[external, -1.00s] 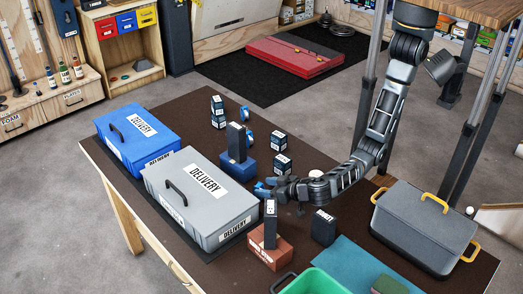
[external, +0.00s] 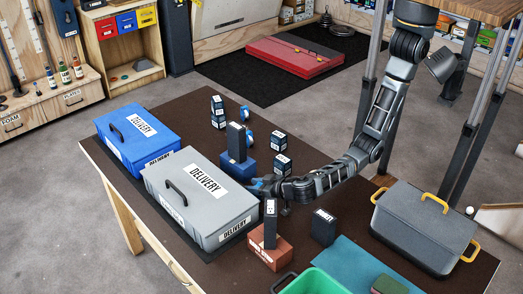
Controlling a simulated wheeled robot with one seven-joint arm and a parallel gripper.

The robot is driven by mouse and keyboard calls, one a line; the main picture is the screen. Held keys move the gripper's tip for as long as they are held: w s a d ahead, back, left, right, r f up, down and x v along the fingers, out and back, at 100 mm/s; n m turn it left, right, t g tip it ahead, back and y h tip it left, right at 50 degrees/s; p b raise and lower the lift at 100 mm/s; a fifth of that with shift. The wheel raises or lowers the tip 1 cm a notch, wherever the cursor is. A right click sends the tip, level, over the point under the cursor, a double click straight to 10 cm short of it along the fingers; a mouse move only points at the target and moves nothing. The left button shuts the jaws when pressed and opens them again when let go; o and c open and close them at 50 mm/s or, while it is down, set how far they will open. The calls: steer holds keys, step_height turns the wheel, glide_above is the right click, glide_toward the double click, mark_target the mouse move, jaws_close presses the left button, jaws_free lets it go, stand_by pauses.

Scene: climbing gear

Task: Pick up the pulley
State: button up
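Two small blue rounded pieces, which look like pulleys, are on the brown table: one at the back (external: 245,113) and one just in front of it (external: 249,136), partly hidden by a dark upright box. My gripper (external: 257,187) is low over the table, right against or very near the right side of the grey delivery box. Blue shows at its tip; I cannot tell whether this is a pulley or part of the fingers. The fingers are too small and dark to tell whether they are open or shut.
The grey delivery box (external: 190,205) and blue delivery box (external: 125,140) stand at left. Dark boxes stand near my arm: one on a blue block (external: 237,169), one on a brown block (external: 267,254), another (external: 324,228) alone. A grey yellow-handled case (external: 420,235) is at right.

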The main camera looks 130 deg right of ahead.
steer(key=c, duration=0.6)
steer(key=shift+r, duration=0.15)
